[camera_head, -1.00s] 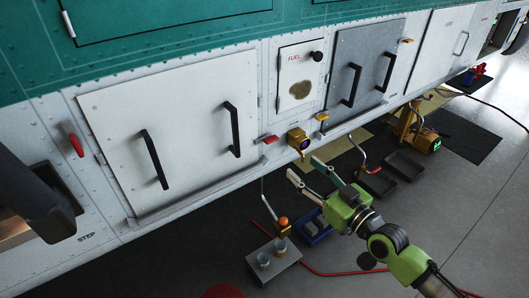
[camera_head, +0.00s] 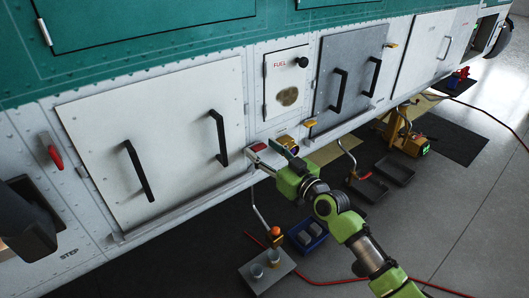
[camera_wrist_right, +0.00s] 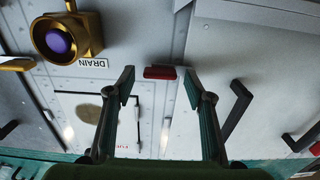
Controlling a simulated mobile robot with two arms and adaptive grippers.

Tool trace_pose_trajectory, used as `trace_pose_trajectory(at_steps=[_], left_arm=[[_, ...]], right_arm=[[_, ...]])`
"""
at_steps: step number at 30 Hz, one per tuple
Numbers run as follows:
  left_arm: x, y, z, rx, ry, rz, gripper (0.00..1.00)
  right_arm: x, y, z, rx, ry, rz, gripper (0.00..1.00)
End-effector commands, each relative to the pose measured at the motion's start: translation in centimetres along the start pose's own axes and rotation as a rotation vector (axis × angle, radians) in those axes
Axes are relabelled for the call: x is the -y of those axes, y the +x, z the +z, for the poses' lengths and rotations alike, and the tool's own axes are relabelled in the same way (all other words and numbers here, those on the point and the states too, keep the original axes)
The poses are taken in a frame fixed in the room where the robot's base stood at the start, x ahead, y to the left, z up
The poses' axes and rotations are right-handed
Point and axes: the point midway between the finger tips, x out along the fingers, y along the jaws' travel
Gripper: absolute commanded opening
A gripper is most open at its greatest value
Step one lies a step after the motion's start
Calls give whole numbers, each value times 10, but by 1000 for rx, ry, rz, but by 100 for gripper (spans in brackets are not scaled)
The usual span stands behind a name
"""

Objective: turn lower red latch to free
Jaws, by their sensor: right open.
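The red latch (camera_head: 257,146) low on the white hull, between the large white panel and the gold drain fitting, shows just beyond my right gripper (camera_head: 263,150). In the right wrist view the latch (camera_wrist_right: 159,72) is a short red bar lying crosswise between the tips of my open right gripper (camera_wrist_right: 158,78). The jaws are empty, and I cannot tell how much depth separates the tips from the latch. A second red latch (camera_head: 52,156) sits at the far left of the large panel.
The gold drain fitting (camera_head: 288,144) is close to the fingers, partly hidden by them in the head view. Black handles (camera_head: 219,138) stick out from the panel. Below stand a grey tray (camera_head: 283,283) and a blue bin (camera_head: 319,232). A red hose lies on the floor.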

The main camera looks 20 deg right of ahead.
Motion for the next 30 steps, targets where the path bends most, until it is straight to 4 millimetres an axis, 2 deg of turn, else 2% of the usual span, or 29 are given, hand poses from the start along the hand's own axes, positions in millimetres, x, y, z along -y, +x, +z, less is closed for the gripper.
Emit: trace_pose_trajectory(at_steps=[7, 8, 9, 12, 23, 30], left_arm=[[1, 0, 0, 0, -1, -1, 23], [1, 0, 0, 0, -1, -1, 23], [1, 0, 0, 0, -1, -1, 23], [1, 0, 0, 1, -1, -1, 23], [1, -1, 0, 1, -1, -1, 23], [0, -3, 0, 0, -1, -1, 23]], right_arm=[[0, 1, 0, 1, 0, 0, 49], [0, 1, 0, 1, 0, 0, 43], [0, 1, 0, 1, 0, 0, 33], [0, 0, 0, 1, 0, 0, 10], [0, 0, 0, 1, 33, 0, 10], [-1, 0, 0, 1, 161, 0, 10]])
